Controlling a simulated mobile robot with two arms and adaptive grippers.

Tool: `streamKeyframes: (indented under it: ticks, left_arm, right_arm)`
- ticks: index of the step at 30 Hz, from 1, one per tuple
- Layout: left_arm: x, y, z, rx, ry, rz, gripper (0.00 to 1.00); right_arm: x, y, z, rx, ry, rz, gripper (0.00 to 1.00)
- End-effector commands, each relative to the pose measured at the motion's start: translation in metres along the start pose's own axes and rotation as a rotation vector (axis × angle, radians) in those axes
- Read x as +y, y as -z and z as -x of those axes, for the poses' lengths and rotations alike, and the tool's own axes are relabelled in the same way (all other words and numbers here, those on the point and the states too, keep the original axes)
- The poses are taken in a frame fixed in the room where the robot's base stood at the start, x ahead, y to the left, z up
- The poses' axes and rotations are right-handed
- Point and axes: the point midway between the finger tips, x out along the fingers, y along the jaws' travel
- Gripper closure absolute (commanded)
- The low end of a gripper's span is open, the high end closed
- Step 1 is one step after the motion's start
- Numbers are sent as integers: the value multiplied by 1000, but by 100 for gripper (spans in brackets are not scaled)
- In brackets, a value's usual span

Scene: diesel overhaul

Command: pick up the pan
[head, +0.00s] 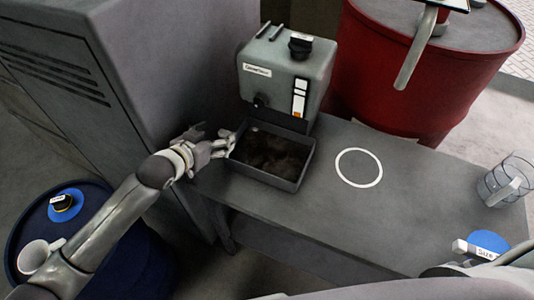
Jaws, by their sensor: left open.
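The pan (262,179) is a grey rectangular tray with dark, rough contents. It sits on the grey bench, right in front of a grey machine (285,72). My left gripper (229,142) is open at the pan's left rim, near its far left corner. Its fingertips are at or very close to the rim; I cannot tell whether they touch it. Part of the left rim is hidden behind the fingers.
The bench (330,220) is clear around a white painted ring (359,167). A clear mug (507,180) and a blue disc (489,242) are at its right. A red drum (410,75) stands behind. A blue drum (130,265) carrying a white mug (36,256) is lower left.

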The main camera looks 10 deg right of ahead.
Motion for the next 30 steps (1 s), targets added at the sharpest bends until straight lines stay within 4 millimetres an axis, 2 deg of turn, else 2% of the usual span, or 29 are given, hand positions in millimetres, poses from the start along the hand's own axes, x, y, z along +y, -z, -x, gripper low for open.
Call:
streamKeyframes:
  ticks: [5,15,19,26,27,30]
  left_arm:
    - [1,0,-9,0,0,-1,27]
    - [7,-2,-49,0,1,-1,27]
    - [7,-2,-56,0,0,-2,27]
    - [7,-2,-57,0,0,-2,27]
    - [7,-2,-57,0,0,-2,28]
    - [7,-2,-57,0,0,-2,41]
  right_arm:
    - [-3,1,0,1,3,1,60]
    - [4,0,1,0,-4,3,60]
    - [7,-1,0,-1,-8,3,60]
    - [8,-1,0,-1,-10,2,60]
    - [8,-1,0,-1,-10,2,60]
    - [8,-1,0,-1,-10,1,60]
